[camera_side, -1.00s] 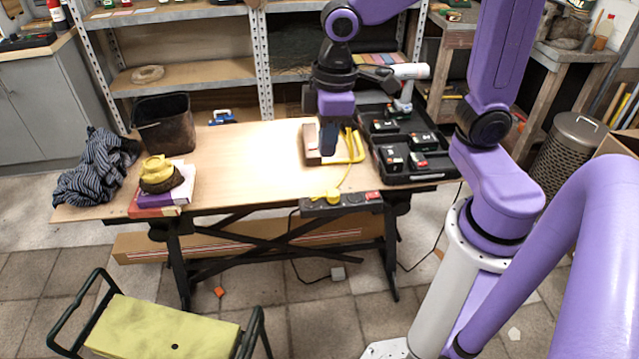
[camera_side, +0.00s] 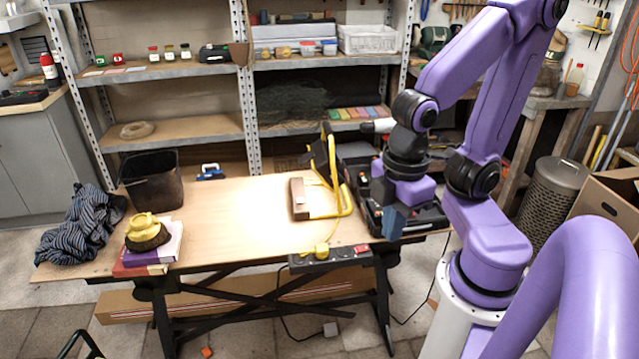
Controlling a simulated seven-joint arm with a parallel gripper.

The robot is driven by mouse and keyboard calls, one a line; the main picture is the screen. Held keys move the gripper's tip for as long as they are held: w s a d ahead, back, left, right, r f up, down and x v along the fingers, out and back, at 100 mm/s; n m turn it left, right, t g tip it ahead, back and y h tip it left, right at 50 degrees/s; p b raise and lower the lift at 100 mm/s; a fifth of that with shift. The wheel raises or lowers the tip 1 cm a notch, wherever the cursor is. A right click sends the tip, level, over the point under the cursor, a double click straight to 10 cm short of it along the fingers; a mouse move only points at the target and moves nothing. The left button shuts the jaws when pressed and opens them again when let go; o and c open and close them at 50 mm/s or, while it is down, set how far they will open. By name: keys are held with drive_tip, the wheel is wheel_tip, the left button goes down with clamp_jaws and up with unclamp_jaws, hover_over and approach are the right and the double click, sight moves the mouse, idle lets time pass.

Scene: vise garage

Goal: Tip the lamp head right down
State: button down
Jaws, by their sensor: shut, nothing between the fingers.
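The work lamp stands toward the back right of the bench in the side view. Its dark head with yellow edges (camera_side: 320,156) stands up high on the frame. The yellow tubular stand (camera_side: 347,200) rests on the bench, and a yellow cord runs forward from it. My gripper (camera_side: 392,224) is shut and empty, pointing down to the right of the lamp, apart from it in the picture. It hangs in front of the black tool tray (camera_side: 432,218) and hides part of it. Which way the head's face points is hard to tell.
A brown block (camera_side: 299,199) lies left against the lamp stand. A power strip (camera_side: 330,258) sits at the bench's front edge. The bench middle is clear.

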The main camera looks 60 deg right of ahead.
sight(300, 166)
idle(0.4)
drive_tip(key=c, duration=1.5)
unclamp_jaws()
drive_tip(key=shift+o, duration=1.4)
drive_tip(key=shift+w+d+f, duration=0.1)
drive_tip(key=shift+w, duration=0.1)
drive_tip(key=w+d+f+t+h, duration=0.2)
drive_tip(key=w+d+h, duration=0.3)
drive_tip(key=w, duration=0.3)
drive_tip(key=w+d+f+m+t+h, duration=0.1)
drive_tip(key=w+d+f+h, duration=0.3)
drive_tip(key=w, duration=0.5)
drive_tip(key=w+d+f+t+h, duration=0.1)
drive_tip(key=w+d+t+h, duration=0.1)
drive_tip(key=w+d+h, duration=0.5)
drive_tip(key=w+d+f+n+t+y, duration=0.2)
drive_tip(key=w+d+f+n+t, duration=0.25)
drive_tip(key=w+f+t, duration=0.6)
drive_tip(key=w+d+f+g, duration=0.1)
drive_tip(key=w+d, duration=0.2)
drive_tip(key=d, duration=0.1)
drive_tip(key=w+d+f+g, duration=0.1)
drive_tip(key=w+d, duration=0.3)
drive_tip(key=w+d+f+g, duration=0.1)
drive_tip(key=w+d, duration=0.2)
drive_tip(key=d, duration=0.2)
drive_tip(key=shift+w+m+g, duration=0.2)
drive_tip(key=shift+m+g, duration=0.15)
